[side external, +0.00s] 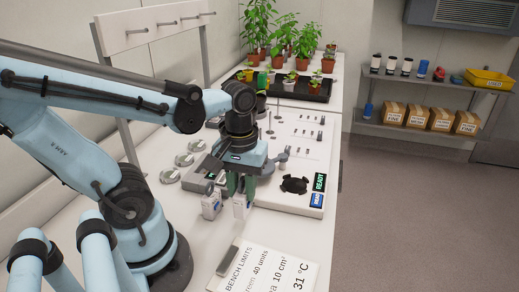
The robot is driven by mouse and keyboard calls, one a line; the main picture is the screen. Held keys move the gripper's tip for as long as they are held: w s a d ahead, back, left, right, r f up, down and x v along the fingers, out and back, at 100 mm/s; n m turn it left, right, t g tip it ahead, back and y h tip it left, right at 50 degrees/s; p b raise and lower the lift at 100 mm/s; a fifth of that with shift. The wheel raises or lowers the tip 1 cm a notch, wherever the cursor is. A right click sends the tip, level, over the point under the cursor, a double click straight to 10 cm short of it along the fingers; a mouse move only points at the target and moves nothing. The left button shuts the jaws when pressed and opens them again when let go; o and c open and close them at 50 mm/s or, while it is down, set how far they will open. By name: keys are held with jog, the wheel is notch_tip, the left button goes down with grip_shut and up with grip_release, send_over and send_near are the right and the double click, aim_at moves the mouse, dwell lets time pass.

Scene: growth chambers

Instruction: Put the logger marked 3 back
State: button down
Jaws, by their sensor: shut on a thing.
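My gripper (239,190) points down over the near part of the white bench, in front of the panel. It is shut on a small white logger (240,208) that shows below the fingertips. A second small white logger (211,206) is just left of it, apart from the fingers. Marks on both loggers are too small to read, so I cannot tell which bears the 3. I cannot tell whether the held logger touches the bench.
A white panel (296,198) with a dark knob (294,185) and a green READY display (319,181) lies right of the gripper. A bench limits sign (262,272) lies in front. Round metal discs (184,160) lie at left. Potted plants on a black tray (318,90) stand behind.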

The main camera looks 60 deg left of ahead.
aim_at(242, 199)
jog(key=shift+w+a+f, duration=0.25)
jog(key=shift+a+f, duration=0.2)
jog(key=shift+a, duration=0.2)
jog(key=shift+f, duration=1.95)
jog(key=shift+f, duration=0.1)
jog(key=c, duration=0.9)
grip_release()
jog(key=shift+o, duration=0.2)
jog(key=shift+r, duration=6)
jog(key=w+d+f+m+t, duration=0.2)
jog(key=w+d+m+t, duration=0.1)
jog(key=w+m+t, duration=0.4)
jog(key=shift+w+d+f+m, duration=0.15)
jog(key=shift+d+f+m, duration=0.1)
jog(key=shift+m, duration=0.75)
